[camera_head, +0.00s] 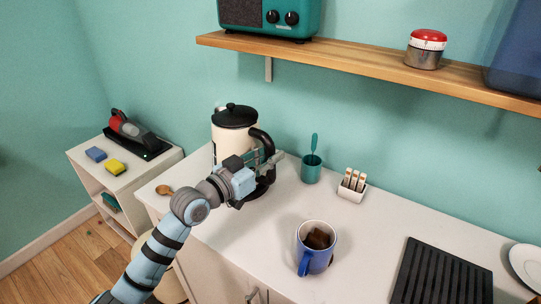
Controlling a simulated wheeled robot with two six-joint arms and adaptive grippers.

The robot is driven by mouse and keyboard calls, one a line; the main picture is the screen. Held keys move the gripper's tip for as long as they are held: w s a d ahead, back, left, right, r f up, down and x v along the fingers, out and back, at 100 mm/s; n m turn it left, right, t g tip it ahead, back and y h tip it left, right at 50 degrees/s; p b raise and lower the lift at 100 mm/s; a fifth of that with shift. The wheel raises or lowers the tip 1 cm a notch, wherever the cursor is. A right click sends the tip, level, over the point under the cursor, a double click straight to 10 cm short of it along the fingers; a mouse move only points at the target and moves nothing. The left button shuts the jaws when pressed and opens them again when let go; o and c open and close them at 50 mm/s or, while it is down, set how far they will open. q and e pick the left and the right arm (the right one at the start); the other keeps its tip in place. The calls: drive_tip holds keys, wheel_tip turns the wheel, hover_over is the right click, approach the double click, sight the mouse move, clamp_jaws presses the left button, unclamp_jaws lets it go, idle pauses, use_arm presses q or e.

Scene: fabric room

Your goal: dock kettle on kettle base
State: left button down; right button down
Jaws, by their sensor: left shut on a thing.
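The cream kettle (229,135) with a black lid and black handle stands upright at the back left of the white counter. My left gripper (266,162) is shut on the kettle at its handle, on the right side. A dark round edge, likely the kettle base (262,189), shows low behind the gripper. My gripper and wrist hide the kettle's lower part, so I cannot tell whether it rests on the base or hangs just above. My right gripper is not in view.
A teal cup with a spoon (311,169), a toast rack (352,185) and a blue mug (316,246) stand right of the kettle. A wooden spoon (176,190) lies to the left. A black ribbed mat (441,276) lies at right. A wooden shelf (371,63) hangs above.

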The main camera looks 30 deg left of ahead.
use_arm(q)
drive_tip(key=shift+f+b, duration=0.25)
drive_tip(key=shift+b, duration=0.05)
drive_tip(key=c, duration=1.8)
unclamp_jaws()
drive_tip(key=shift+s+f, duration=0.1)
drive_tip(key=shift+f, duration=0.05)
drive_tip(key=p+v, duration=0.8)
drive_tip(key=v, duration=0.3)
drive_tip(key=shift+d, duration=0.1)
